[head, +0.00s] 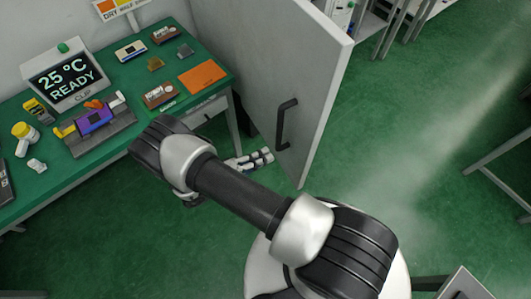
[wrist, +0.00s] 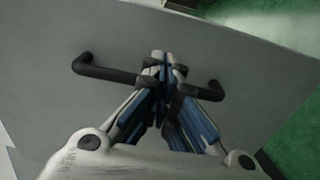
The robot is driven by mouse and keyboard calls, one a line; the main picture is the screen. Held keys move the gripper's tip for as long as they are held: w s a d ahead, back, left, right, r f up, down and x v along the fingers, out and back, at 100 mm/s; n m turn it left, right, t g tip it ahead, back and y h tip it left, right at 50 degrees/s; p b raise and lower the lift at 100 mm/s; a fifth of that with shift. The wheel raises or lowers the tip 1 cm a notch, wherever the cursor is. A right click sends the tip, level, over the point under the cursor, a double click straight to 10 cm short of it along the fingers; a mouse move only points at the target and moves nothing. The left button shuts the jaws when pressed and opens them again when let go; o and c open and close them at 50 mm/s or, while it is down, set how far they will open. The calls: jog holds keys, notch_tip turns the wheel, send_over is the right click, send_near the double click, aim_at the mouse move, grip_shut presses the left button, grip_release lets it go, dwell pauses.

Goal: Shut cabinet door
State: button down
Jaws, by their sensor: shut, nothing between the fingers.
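The cabinet door (head: 265,50) is a tall, light grey panel standing out into the room at an angle, right of the green table. Its black bar handle (head: 284,122) is on the face toward me, near the free edge. In the wrist view the door (wrist: 120,30) fills most of the picture and the handle (wrist: 100,71) runs across it. My gripper (wrist: 165,58) is shut and empty, its fingertips pointing at the door and covering the handle's middle. I cannot tell whether they touch. In the head view my arm hides most of the gripper.
The green table (head: 205,52) at the left holds a display (head: 65,75), an orange sheet (head: 203,76) and several small items. White and black objects (head: 250,160) lie on the floor by the door's foot. Green floor (head: 430,130) is open to the right, with a table frame at the far right.

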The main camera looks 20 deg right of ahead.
aim_at(301, 138)
jog(key=d, duration=0.3)
jog(key=w+d, duration=0.1)
jog(key=d, duration=0.3)
jog(key=w+d, duration=0.1)
jog(key=d, duration=0.3)
jog(key=shift+d+b, duration=0.1)
jog(key=shift+b, duration=0.3)
